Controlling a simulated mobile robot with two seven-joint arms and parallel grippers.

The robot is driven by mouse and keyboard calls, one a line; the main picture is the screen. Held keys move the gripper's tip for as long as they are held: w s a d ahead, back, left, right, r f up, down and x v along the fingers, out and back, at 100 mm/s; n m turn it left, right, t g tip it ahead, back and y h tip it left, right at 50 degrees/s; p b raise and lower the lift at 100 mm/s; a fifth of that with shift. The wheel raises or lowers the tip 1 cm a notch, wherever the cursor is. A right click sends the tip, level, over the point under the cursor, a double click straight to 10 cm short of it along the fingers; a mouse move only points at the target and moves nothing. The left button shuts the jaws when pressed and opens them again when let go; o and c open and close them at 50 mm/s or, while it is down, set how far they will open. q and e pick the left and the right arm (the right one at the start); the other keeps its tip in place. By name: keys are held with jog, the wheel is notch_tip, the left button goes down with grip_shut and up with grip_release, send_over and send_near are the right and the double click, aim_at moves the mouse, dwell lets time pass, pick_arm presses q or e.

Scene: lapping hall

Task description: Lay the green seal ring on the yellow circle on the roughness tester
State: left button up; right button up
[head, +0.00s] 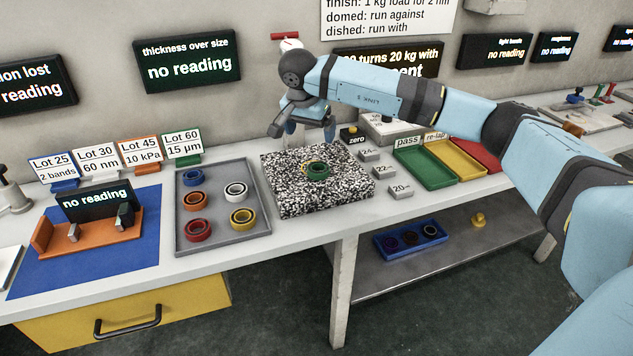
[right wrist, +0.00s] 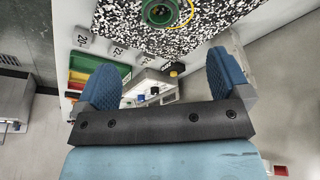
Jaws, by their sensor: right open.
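The green seal ring (head: 318,169) lies on a black-and-white speckled slab (head: 350,198) on the bench. A thin yellow circle shows beside the ring; in the right wrist view the yellow line (right wrist: 191,14) curves past one side of the green ring (right wrist: 160,14), so the ring looks off-centre on it. My right gripper (head: 309,130) is open and empty above the back of the slab, apart from the ring. Its two blue fingers (right wrist: 165,78) stand wide apart in the right wrist view. No label marks the slab as the roughness tester. My left gripper is not seen.
A grey tray (head: 222,163) with several coloured rings is left of the slab. Grey weight blocks (head: 401,192) stand along its right side, with green, yellow and red trays (head: 437,171) beyond. An orange stand (head: 92,240) sits on a blue mat at left.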

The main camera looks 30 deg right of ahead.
send_near(318, 164)
jog(key=s+f, duration=0.1)
jog(key=f+b, duration=0.1)
jog(key=shift+s+a+f, duration=0.2)
jog(key=shift+s+f, duration=0.1)
jog(key=shift+s, duration=0.1)
jog(key=x, duration=0.4)
jog(key=b+x, duration=0.1)
jog(key=x, duration=0.1)
jog(key=shift+w+d+f, duration=0.15)
jog(key=shift+w, duration=0.2)
jog(key=c, duration=1.1)
